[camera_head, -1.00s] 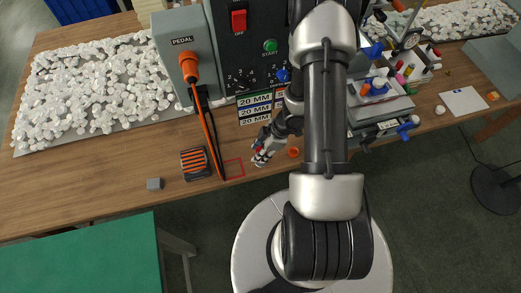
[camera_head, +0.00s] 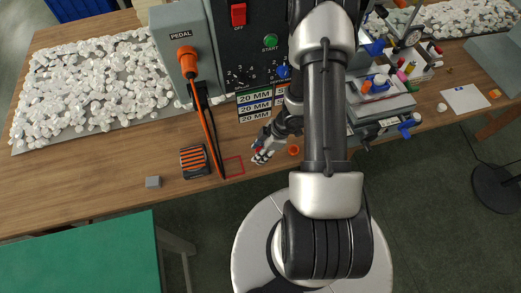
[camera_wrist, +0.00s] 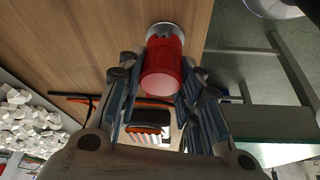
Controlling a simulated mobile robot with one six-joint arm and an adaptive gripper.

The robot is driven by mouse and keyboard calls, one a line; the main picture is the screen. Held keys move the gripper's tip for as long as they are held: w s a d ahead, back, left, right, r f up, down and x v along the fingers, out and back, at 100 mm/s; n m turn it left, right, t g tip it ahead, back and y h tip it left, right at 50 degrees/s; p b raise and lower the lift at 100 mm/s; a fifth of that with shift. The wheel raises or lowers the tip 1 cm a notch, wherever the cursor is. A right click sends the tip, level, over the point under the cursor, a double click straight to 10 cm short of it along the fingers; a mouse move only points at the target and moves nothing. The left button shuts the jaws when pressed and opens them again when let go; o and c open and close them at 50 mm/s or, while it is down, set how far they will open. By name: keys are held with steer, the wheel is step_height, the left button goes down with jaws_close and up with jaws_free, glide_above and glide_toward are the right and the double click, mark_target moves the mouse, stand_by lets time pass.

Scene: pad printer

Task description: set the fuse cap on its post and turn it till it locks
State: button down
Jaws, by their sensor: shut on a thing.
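The red cylindrical fuse cap (camera_wrist: 163,64) is between the fingers of my gripper (camera_wrist: 163,85) in the wrist view, with a paler pink end toward the camera. The fingers are shut on its sides. A silvery round piece (camera_wrist: 166,29) shows at the cap's far end; I cannot tell whether it belongs to the cap or to the post. In the head view my gripper (camera_head: 262,156) is low over the table near its front edge, with a little red at its tip. I cannot make out the post for certain.
An orange ring (camera_head: 294,150) lies right of my gripper. A red square outline (camera_head: 233,167) and an orange-and-black striped object (camera_head: 194,161) are to its left, near a cable. The printer (camera_head: 250,45) stands behind.

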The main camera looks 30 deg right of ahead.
steer(key=shift+f+b, duration=0.35)
steer(key=shift+f, duration=0.2)
steer(key=c, duration=1.1)
jaws_free()
steer(key=shift+o, duration=0.2)
steer(key=v, duration=1.2)
steer(key=shift+s, duration=0.1)
